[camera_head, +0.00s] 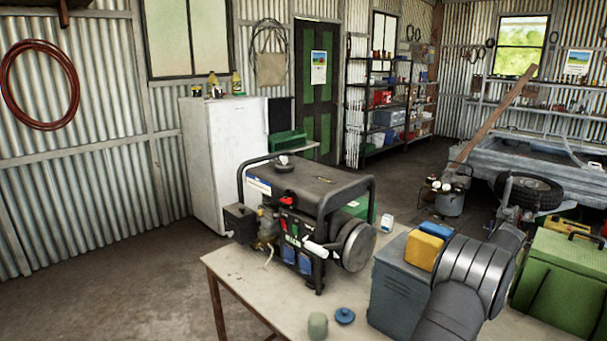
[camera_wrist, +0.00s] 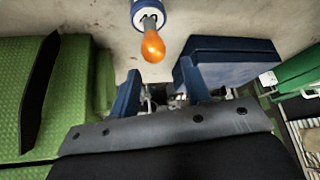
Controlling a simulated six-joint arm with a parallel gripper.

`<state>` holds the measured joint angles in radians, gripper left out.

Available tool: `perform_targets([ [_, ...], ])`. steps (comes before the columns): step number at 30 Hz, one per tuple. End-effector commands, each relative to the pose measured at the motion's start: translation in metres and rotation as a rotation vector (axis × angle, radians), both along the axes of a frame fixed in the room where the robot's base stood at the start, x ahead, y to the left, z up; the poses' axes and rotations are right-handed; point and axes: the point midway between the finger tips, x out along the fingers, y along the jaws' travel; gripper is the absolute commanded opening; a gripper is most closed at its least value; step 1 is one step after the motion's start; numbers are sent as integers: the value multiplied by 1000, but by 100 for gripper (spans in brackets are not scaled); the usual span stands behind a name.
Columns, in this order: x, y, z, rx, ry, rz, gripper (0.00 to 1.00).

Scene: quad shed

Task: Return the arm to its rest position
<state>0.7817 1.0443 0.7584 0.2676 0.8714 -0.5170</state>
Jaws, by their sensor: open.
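My arm (camera_head: 465,285) rises at the lower right in the head view, bent over the bench beside a grey-blue box. My gripper's jaws are hidden behind the arm there. In the wrist view my gripper (camera_wrist: 160,72) shows two blue fingers, spread apart with nothing held between them. Beyond the fingertips is a rounded orange piece (camera_wrist: 153,47) on a dark stem, joined to a blue-and-white part. It looks apart from both fingers, and I cannot tell what it is.
A generator (camera_head: 310,185) stands on the bench (camera_head: 240,275). The grey-blue box (camera_head: 400,280) and a green ribbed case (camera_head: 565,265) flank my arm. The case fills the left of the wrist view (camera_wrist: 45,95). A small blue lidded item (camera_head: 345,316) sits near the bench front.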

Motion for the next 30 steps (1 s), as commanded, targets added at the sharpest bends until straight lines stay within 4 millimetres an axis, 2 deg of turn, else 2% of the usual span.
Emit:
perform_targets([
  [10,0,0,-6,2,1,0,44],
  [17,-1,0,-42,2,4,-1,44],
  [21,-12,4,-17,-3,-2,-1,44],
  [30,-35,13,26,-1,-1,-1,44],
])
